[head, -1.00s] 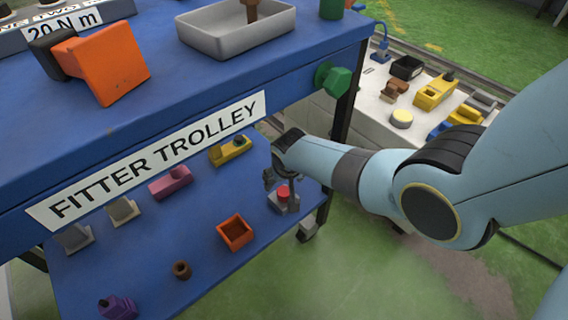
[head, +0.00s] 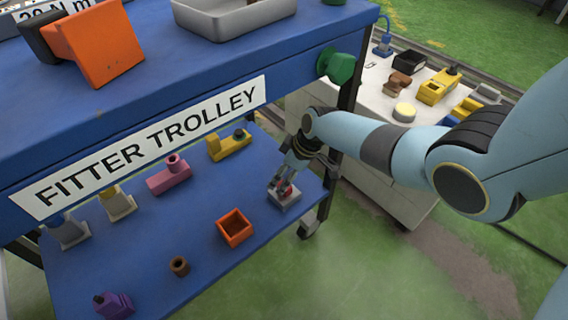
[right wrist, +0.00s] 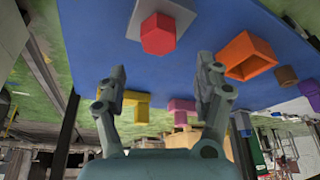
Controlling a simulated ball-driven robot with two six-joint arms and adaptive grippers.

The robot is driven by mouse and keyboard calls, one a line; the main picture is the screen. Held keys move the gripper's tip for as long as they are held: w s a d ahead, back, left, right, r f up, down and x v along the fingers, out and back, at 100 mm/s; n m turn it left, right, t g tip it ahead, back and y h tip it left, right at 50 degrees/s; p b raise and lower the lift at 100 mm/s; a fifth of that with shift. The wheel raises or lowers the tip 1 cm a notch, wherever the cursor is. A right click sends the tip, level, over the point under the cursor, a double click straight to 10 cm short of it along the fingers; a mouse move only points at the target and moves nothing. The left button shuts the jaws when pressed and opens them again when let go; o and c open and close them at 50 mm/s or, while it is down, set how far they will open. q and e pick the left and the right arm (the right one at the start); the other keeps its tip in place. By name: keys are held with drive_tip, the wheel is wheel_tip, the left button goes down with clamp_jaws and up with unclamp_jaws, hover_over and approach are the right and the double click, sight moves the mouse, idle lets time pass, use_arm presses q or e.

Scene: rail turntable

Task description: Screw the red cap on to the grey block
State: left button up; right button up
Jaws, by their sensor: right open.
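The grey block (head: 284,203) sits on the trolley's lower blue shelf, near its right end; it also shows at the top of the right wrist view (right wrist: 182,12). The red hexagonal cap (right wrist: 158,36) is at the top of the block; I cannot tell how far it is seated. My right gripper (head: 285,180) is directly over the block, its fingers partly hiding the cap. In the right wrist view, the open fingers (right wrist: 160,72) are apart, with the cap ahead of the gap between them and nothing held. My left gripper is out of view.
An orange open box (head: 234,228), a brown ring (head: 179,266), a purple part (head: 113,305), a pink part (head: 170,176) and a yellow part (head: 229,145) share the lower shelf (head: 200,215). The trolley's upper deck (head: 150,110) overhangs it. A white bench (head: 385,105) stands behind at right.

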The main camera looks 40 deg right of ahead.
drive_tip(key=shift+r+n, duration=0.1)
drive_tip(key=shift+n, duration=0.2)
drive_tip(key=shift+f+b, duration=1.75)
drive_tip(key=shift+f, duration=0.4)
drive_tip(key=shift+r, duration=0.1)
drive_tip(key=shift+c, duration=0.2)
clamp_jaws()
drive_tip(key=shift+r+m+p, duration=0.15)
drive_tip(key=shift+m+p, duration=0.4)
drive_tip(key=shift+m, duration=0.05)
drive_tip(key=shift+m+t+h+p, duration=0.3)
drive_tip(key=shift+m+h+p, duration=0.6)
drive_tip(key=shift+m, duration=1)
drive_tip(key=shift+m+p, duration=0.3)
drive_tip(key=shift+m, duration=0.2)
